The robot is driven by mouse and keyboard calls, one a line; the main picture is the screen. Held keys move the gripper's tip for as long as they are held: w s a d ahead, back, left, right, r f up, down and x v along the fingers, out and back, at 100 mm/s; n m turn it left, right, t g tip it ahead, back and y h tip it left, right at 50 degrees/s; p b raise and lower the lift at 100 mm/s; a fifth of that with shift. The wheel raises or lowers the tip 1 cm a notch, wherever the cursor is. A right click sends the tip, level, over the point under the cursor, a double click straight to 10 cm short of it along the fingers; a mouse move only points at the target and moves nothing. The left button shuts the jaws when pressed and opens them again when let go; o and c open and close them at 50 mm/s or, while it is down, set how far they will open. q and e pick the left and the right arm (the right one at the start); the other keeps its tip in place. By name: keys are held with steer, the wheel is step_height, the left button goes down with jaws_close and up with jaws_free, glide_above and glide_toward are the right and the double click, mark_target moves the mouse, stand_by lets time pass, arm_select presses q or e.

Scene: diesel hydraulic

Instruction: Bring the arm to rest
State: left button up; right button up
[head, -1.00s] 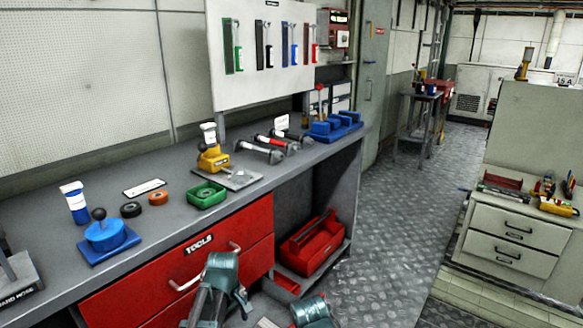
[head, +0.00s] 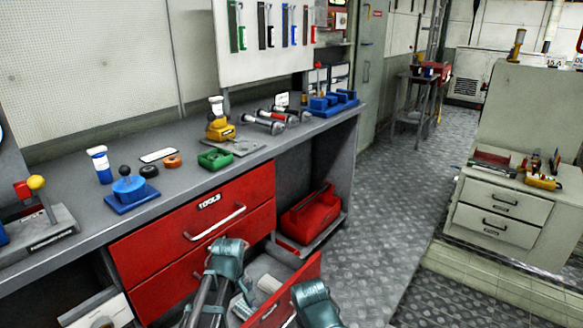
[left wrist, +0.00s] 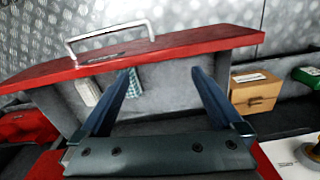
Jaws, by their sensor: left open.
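My left gripper (left wrist: 167,88) is open and empty in the left wrist view, its two dark fingers spread apart. Beyond them is the red front (left wrist: 150,58) of an open drawer, with a metal handle (left wrist: 108,38). A checkered cloth (left wrist: 133,84) shows beside the left fingertip, and a pale item (left wrist: 88,92) lies further left. I cannot tell whether the fingers touch anything. In the head view the open drawer front (head: 290,290) stands at the bottom middle, with pale cylinders (head: 268,285) behind it. Teal arm links there hide the gripper's fingertips. My right gripper is not in view.
The grey workbench (head: 85,180) carries a blue base with a knob (head: 130,192), a green tray (head: 214,158) and a yellow tool (head: 220,128). A red toolbox (head: 308,215) sits on the shelf below. Open patterned floor (head: 385,225) lies to the right.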

arm_select(q)
steer(key=s+d+f+m+y+b, duration=0.1)
steer(key=s+d+f+m+b, duration=0.8)
steer(key=s+m, duration=0.4)
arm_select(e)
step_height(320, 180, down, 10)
arm_select(q)
step_height(320, 180, up, 36)
steer(key=p, duration=3.6)
steer(key=shift+s+d, duration=0.15)
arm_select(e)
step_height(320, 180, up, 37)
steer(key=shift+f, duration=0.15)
arm_select(q)
steer(key=shift+f, duration=0.1)
